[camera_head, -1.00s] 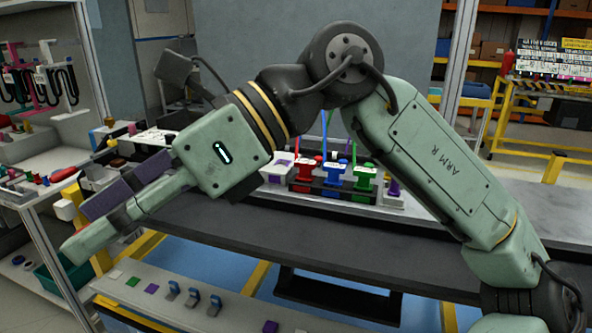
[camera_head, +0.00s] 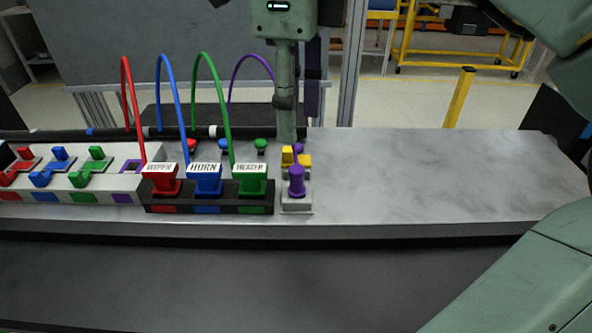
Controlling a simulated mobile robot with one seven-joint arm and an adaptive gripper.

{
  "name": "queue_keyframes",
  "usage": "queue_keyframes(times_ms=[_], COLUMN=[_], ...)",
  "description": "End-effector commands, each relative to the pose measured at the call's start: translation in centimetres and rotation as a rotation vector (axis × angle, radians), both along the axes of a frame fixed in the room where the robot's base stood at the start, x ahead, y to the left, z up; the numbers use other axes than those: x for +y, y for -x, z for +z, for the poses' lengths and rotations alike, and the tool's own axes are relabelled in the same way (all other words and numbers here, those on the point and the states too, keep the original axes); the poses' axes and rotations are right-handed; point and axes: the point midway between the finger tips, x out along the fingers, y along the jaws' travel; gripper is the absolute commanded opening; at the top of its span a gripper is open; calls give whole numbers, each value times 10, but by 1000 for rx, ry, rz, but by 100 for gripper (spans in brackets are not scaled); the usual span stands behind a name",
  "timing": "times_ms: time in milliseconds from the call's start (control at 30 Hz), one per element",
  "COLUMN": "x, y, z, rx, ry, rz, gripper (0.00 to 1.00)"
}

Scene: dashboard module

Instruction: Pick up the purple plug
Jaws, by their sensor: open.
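The purple plug (camera_head: 297,178) stands upright on a small grey block (camera_head: 297,205), at the right end of the row of labelled plugs. My gripper (camera_head: 289,132) points down from the top of the head view, just behind the purple plug in the picture. It is open and empty, with its tips near the counter's rear part. It is seen nearly edge-on, so the gap between the fingers is hard to see. I cannot tell its exact distance from the plug.
Red (camera_head: 163,180), blue (camera_head: 205,180) and green (camera_head: 249,180) plugs with cables stand close to the left in a black holder. A yellow part (camera_head: 304,159) sits right behind the purple plug. A switch panel (camera_head: 122,183) lies further left. The counter (camera_head: 430,175) is clear to the right.

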Motion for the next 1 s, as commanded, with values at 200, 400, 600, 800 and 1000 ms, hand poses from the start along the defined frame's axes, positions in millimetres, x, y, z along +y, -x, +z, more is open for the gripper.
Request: queue_keyframes(times_ms=[200, 400, 600, 800, 1000], x=[0, 0, -2, -3, -2], y=[0, 0, -1, -1, -2], z=[-35, -53, -77, -99, -102], rx=[2, 1, 3, 1, 0], ry=[-6, -5, -8, -5, -5], rz=[5, 5, 8, 4, 4], gripper=[40, 40, 40, 40, 40])
